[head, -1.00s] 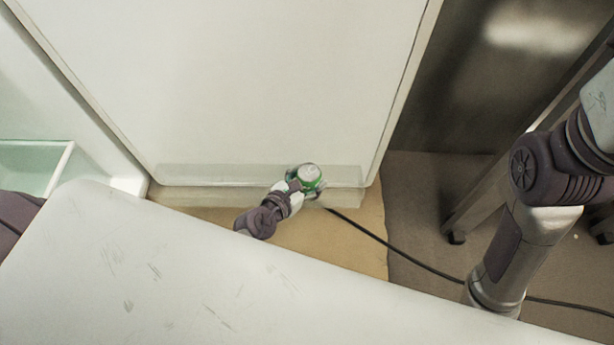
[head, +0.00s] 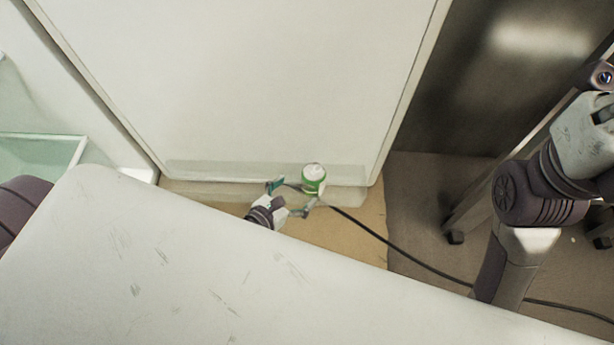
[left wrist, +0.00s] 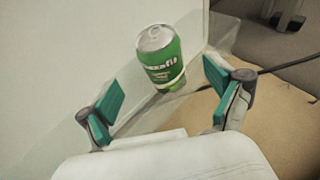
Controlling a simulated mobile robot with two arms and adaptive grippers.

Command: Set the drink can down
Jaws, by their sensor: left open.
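The green drink can (head: 313,179) with a silver top stands upright on a clear ledge (head: 215,171) along the foot of a white panel. It also shows in the left wrist view (left wrist: 161,62), beyond the fingertips. My left gripper (head: 294,193) is open, its green-padded fingers (left wrist: 163,100) spread wide with nothing between them. The can stands a little ahead of the fingers, apart from them in the wrist view. My right arm shows at the right of the head view, with part of its gripper (head: 598,130) at the picture's edge.
The large white panel (head: 240,80) rises behind the can. A black cable (head: 400,255) runs over the floor to the right. A pale surface (head: 150,260) fills the front left. A greenish glass-like box (head: 40,155) stands at the left.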

